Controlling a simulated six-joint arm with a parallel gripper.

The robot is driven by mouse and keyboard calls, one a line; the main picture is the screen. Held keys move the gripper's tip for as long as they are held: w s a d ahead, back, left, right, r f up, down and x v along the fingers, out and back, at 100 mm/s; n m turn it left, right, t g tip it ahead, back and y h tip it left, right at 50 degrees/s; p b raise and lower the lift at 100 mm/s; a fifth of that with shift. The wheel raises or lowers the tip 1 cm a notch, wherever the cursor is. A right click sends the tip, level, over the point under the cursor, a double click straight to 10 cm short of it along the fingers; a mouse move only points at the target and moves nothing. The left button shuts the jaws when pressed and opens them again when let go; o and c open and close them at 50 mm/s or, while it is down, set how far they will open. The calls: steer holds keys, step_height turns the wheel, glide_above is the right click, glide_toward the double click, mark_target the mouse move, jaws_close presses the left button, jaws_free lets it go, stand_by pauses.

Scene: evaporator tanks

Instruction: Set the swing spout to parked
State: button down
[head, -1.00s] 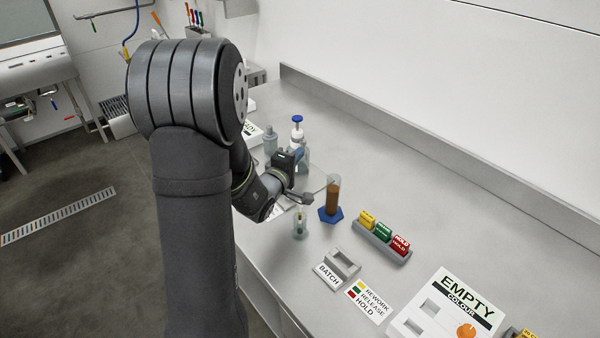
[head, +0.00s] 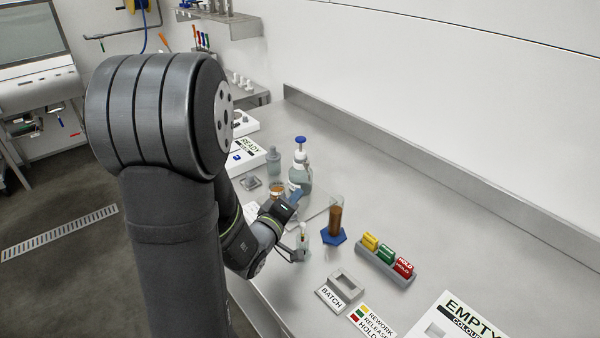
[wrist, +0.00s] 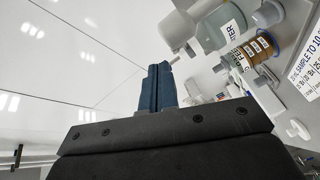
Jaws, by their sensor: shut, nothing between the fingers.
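A clear bottle (head: 301,178) with a white dispenser head and a blue cap (head: 300,140) stands on the bench in the head view. In the wrist view the labelled bottle (wrist: 215,32) is at the top, with its white head (wrist: 176,28) toward the left. A thin white piece at that head (wrist: 188,52) may be the swing spout; I cannot tell its setting. My gripper (head: 297,193) is at the bottle's lower front in the head view; contact is unclear. In the wrist view its blue fingers (wrist: 155,85) are together and empty.
A brown-filled cylinder on a blue base (head: 334,236) stands right of my gripper. A small vial (head: 302,238) is in front. A grey-green bottle (head: 273,160) is behind left. A rack of coloured blocks (head: 385,260) lies right. The back of the bench is clear.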

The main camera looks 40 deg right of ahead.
steer(key=w+a+m, duration=0.2)
steer(key=m, duration=1.1)
glide_toward(305, 164)
steer(key=x, duration=0.7)
steer(key=shift+s+d, duration=0.45)
steer(key=shift+d, duration=0.35)
steer(key=shift+s+d, duration=0.45)
steer(key=shift+d, duration=0.35)
